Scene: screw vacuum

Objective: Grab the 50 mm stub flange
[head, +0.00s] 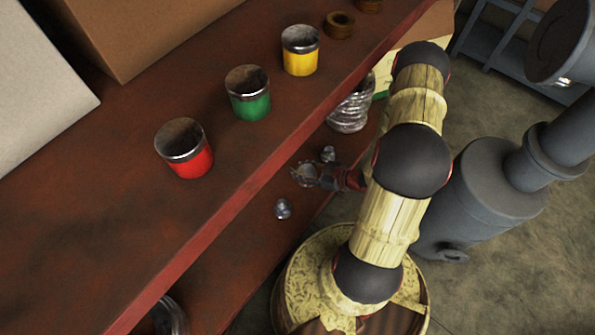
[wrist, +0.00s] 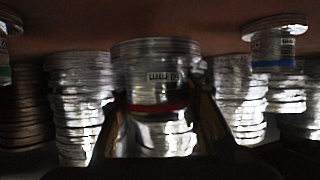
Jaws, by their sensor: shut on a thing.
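A shiny metal stub flange (wrist: 157,62) stands in the middle of the wrist view. It has a small white label with upside-down "mm" lettering; the number is hard to read, and a dark red band shows lower down. My gripper (wrist: 162,112) has one finger on each side of it and is shut on it. In the head view my gripper (head: 322,176) is low at the lower shelf, at a small metal flange (head: 304,174) that it partly hides. Two similar metal pieces stand nearby, one behind (head: 328,153) and one in front (head: 283,208).
A labelled flange with a blue band (wrist: 276,48) is at the right, and stacked silver rings (wrist: 78,105) are at the left. The upper shelf (head: 120,225) overhangs the lower shelf (head: 215,285). Red (head: 187,155), green (head: 249,98) and yellow (head: 300,55) cans stand above.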

